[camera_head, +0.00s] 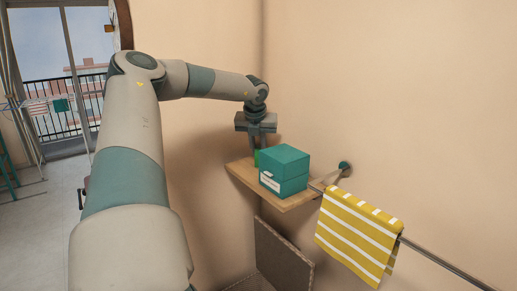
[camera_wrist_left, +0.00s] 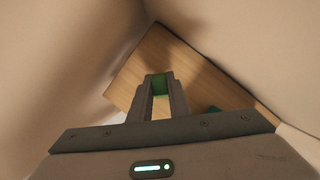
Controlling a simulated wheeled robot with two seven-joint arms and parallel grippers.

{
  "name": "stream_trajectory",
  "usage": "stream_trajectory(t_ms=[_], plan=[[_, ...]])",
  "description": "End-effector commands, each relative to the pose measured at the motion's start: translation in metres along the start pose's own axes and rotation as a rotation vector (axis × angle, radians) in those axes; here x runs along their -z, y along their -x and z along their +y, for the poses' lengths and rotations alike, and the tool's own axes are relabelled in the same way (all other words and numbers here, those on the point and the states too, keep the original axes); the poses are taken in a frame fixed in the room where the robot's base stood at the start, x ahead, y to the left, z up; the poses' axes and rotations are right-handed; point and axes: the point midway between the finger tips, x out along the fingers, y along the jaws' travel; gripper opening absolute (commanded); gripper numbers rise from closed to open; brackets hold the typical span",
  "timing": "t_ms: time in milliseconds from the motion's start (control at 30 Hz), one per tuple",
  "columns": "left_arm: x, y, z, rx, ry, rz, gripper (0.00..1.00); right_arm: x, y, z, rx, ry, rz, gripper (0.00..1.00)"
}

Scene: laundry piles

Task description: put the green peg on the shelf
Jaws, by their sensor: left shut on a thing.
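The wooden shelf (camera_head: 242,172) is fixed in the corner of the walls; its board also fills the middle of the left wrist view (camera_wrist_left: 190,62). My left gripper (camera_head: 257,147) points down over the shelf's rear left part, behind the teal box. It is shut on the green peg (camera_wrist_left: 160,87), which sits between the fingertips. In the head view a small part of the green peg (camera_head: 257,159) shows beside the box, low at the board. I cannot tell whether the peg touches the board. My right gripper is out of view.
A teal box (camera_head: 285,160) with a pale label stands on the shelf, close to my left gripper. A rail (camera_head: 440,258) with a yellow striped towel (camera_head: 358,232) runs to the right.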

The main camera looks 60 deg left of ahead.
Motion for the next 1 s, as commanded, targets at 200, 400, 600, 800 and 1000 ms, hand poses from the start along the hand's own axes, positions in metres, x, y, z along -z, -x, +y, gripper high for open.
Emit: stream_trajectory(t_ms=[200, 400, 600, 800, 1000], plan=[[0.001, -0.003, 0.000, 0.000, 0.000, 0.000, 0.00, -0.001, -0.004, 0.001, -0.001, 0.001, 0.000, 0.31], [0.001, -0.003, 0.000, 0.000, 0.000, 0.000, 0.35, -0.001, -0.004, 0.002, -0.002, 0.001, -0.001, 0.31], [0.001, -0.003, 0.000, 0.000, 0.000, 0.000, 0.35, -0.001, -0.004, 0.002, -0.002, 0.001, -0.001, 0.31], [0.000, 0.000, 0.000, 0.000, 0.000, 0.000, 0.35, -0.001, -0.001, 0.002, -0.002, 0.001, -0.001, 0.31], [-0.001, 0.012, -0.001, 0.001, -0.001, -0.003, 0.35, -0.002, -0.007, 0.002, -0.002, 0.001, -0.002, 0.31]])
